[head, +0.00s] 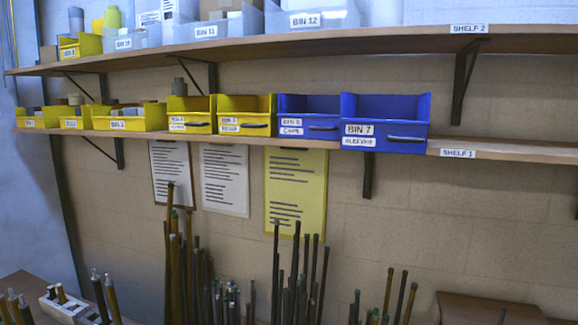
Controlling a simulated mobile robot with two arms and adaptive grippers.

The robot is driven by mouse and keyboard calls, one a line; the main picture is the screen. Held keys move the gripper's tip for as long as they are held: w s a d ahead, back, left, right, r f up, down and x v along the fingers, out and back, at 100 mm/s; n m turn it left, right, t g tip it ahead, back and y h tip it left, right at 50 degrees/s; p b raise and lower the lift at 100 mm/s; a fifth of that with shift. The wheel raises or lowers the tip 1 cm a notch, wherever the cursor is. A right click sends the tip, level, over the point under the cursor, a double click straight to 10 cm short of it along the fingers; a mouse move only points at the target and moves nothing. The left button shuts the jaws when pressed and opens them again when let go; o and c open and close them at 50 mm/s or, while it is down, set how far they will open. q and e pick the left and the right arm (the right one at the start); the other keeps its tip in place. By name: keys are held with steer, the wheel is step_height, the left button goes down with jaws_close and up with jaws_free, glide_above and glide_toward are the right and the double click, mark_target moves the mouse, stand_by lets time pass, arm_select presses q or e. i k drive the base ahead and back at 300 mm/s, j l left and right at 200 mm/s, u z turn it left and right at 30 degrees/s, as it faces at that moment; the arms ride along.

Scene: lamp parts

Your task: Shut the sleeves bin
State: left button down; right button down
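The sleeves bin (386,124) is blue and stands at the right end of the row on the lower shelf. Its front has a "BIN 7" label, a second label that seems to read "SLEEVES", and a dark bar handle (406,138). Its front sits further out than the blue bin beside it and hangs over the shelf's front edge. Its inside is not clearly visible. Neither of my grippers is in view.
The blue caps bin (309,123) stands just left of it, then several yellow bins. The lower shelf (500,149) is bare to the right. The upper shelf (400,40) runs above. Several upright rods (290,280) stand below.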

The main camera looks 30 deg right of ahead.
mark_target(389, 124)
steer(key=z, duration=1.35)
